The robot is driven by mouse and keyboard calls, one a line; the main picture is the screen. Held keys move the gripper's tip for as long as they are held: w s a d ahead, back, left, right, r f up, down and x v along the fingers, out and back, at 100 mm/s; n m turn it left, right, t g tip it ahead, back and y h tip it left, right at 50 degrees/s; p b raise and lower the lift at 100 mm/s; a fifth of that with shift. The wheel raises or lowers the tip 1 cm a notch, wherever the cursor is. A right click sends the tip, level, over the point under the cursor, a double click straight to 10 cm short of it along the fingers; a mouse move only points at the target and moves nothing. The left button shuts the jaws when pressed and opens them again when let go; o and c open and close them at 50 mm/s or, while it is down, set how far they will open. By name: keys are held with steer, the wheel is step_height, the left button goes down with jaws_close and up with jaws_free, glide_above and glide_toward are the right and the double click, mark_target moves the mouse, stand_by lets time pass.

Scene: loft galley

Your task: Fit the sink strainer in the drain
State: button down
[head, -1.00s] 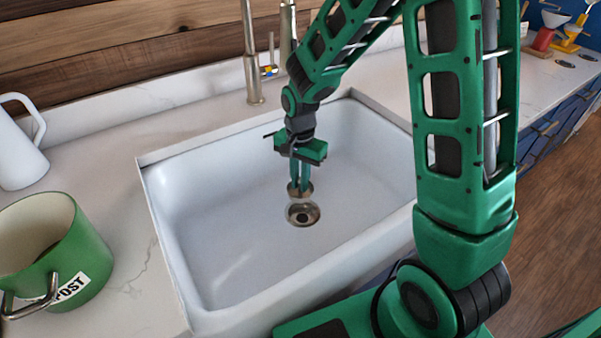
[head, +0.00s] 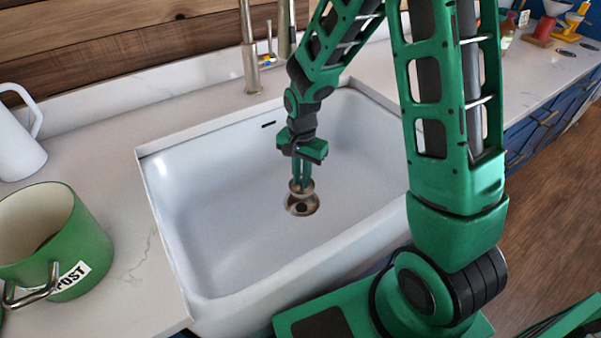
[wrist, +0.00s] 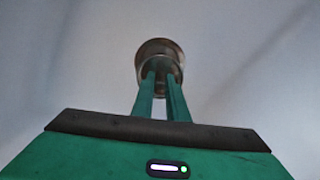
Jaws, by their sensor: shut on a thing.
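My gripper (head: 301,181) points down into the white sink (head: 225,250). It is shut on the sink strainer (head: 301,190), a small metallic round piece at its fingertips. The drain (head: 303,208), a metal ring with a dark centre, lies in the sink floor just below. In the head view the strainer overlaps the drain's far rim; a small height gap is likely, but contact is hard to judge. In the wrist view the strainer (wrist: 161,70) shows between the fingers, with round metal of the drain (wrist: 158,47) behind it, partly hidden.
A faucet (head: 249,50) stands behind the sink. A green pot (head: 85,245) and a white jug (head: 15,150) stand on the counter (head: 105,190) at the left. The sink floor around the drain is clear, with walls on all sides.

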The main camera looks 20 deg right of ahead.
mark_target(302, 190)
steer(key=shift+f, duration=4)
steer(key=c, duration=1.7)
jaws_free()
steer(key=shift+o, duration=0.2)
steer(key=shift+r, duration=0.1)
step_height(302, 190, up, 10)
steer(key=shift+r, duration=0.25)
